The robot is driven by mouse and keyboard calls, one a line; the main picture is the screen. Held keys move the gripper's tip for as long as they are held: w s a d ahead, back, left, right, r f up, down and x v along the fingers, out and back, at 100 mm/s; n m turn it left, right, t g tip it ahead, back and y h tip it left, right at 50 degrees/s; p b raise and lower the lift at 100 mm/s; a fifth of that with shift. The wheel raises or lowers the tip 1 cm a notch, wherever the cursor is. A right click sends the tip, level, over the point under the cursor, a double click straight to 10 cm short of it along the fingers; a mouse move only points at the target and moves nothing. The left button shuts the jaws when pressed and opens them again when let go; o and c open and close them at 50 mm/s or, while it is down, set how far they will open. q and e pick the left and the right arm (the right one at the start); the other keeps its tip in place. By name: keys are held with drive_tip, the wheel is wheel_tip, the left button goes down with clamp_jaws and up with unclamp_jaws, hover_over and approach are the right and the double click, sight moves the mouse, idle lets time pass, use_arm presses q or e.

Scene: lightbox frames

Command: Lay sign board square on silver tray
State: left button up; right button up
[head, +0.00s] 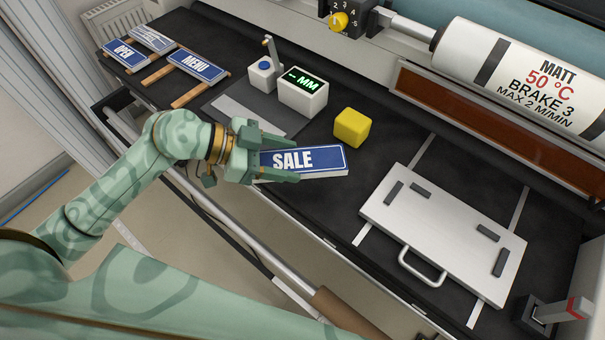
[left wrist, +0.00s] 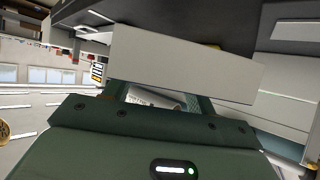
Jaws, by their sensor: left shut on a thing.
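My left gripper (head: 272,154) is shut on a blue and white SALE sign board (head: 318,158). It holds the board by its left end, face up, near the front edge of the black bench. In the left wrist view the board's pale plain side (left wrist: 180,65) spans the space beyond the gripper (left wrist: 158,100). The silver tray (head: 418,222) lies on the bench to the right of the board, apart from it. The tray has several dark pads on top and a handle at its front. My right gripper is not in view.
A yellow block (head: 352,127) and a gauge with a green display (head: 302,92) stand behind the board. Other signs, OPEN (head: 124,53) and MENU (head: 198,65), lie at the far left on wooden strips. A large roller (head: 520,75) runs along the back. A dark clamp (head: 540,315) stands at front right.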

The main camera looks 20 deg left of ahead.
sight(297, 165)
use_arm(q)
drive_tip(key=f, duration=0.1)
drive_tip(key=w+d+f, duration=0.1)
drive_tip(key=d+f+b, duration=0.1)
drive_tip(key=shift+w+f, duration=0.1)
drive_tip(key=shift+w, duration=0.2)
drive_tip(key=f+b, duration=0.1)
drive_tip(key=f, duration=0.1)
drive_tip(key=f+b, duration=0.1)
drive_tip(key=f, duration=0.1)
drive_tip(key=shift+w+d+b, duration=0.25)
drive_tip(key=shift+d+b, duration=0.05)
drive_tip(key=shift+b, duration=0.05)
drive_tip(key=shift+s+r, duration=0.1)
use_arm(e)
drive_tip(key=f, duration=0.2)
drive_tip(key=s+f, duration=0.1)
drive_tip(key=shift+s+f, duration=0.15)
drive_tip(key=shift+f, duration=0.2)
use_arm(q)
drive_tip(key=o, duration=1)
drive_tip(key=shift+o, duration=0.2)
